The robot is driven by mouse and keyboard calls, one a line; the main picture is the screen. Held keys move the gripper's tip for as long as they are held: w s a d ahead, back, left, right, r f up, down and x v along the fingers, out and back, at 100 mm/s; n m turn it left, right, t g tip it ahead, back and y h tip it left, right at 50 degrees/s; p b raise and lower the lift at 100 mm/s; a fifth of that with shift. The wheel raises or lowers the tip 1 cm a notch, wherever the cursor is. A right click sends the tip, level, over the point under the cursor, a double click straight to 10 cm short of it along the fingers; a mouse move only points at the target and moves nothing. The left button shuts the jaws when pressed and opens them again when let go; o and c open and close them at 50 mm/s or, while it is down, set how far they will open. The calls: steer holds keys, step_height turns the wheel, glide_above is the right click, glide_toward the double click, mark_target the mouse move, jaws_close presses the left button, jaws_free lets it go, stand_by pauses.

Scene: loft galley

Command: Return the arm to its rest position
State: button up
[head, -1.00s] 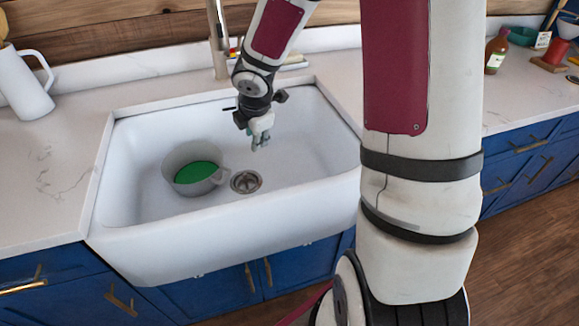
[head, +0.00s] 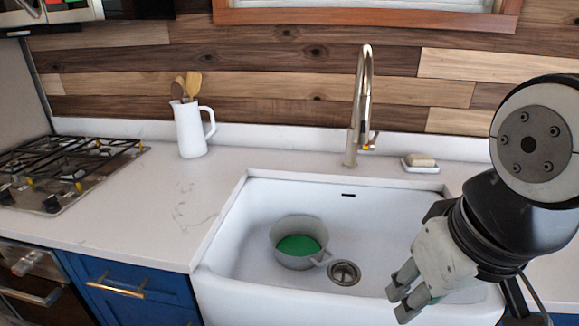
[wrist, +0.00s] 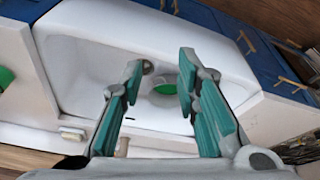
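My gripper (head: 405,291) is at the lower right of the head view, in front of the sink's right part. It also shows in the wrist view (wrist: 161,70), its two teal-padded fingers spread apart with nothing between them. My gripper is clear of the counter, and the pot lies well beyond the fingers. A light grey pot with a green inside (head: 298,245) sits in the white sink (head: 235,215), left of the drain (head: 344,272).
A gold faucet (head: 362,110) rises behind the sink. A soap dish (head: 420,164) is to its right. A white pitcher with wooden utensils (head: 191,130) stands on the left counter. A gas stove (head: 65,165) is at the far left.

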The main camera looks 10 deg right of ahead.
steer(key=shift+s+a, duration=0.25)
steer(key=shift+s, duration=0.1)
steer(key=shift+r, duration=0.1)
step_height(320, 180, up, 4)
steer(key=p, duration=0.2)
steer(key=shift+f+t+p, duration=0.2)
steer(key=shift+t+p, duration=0.2)
steer(key=shift+o, duration=0.2)
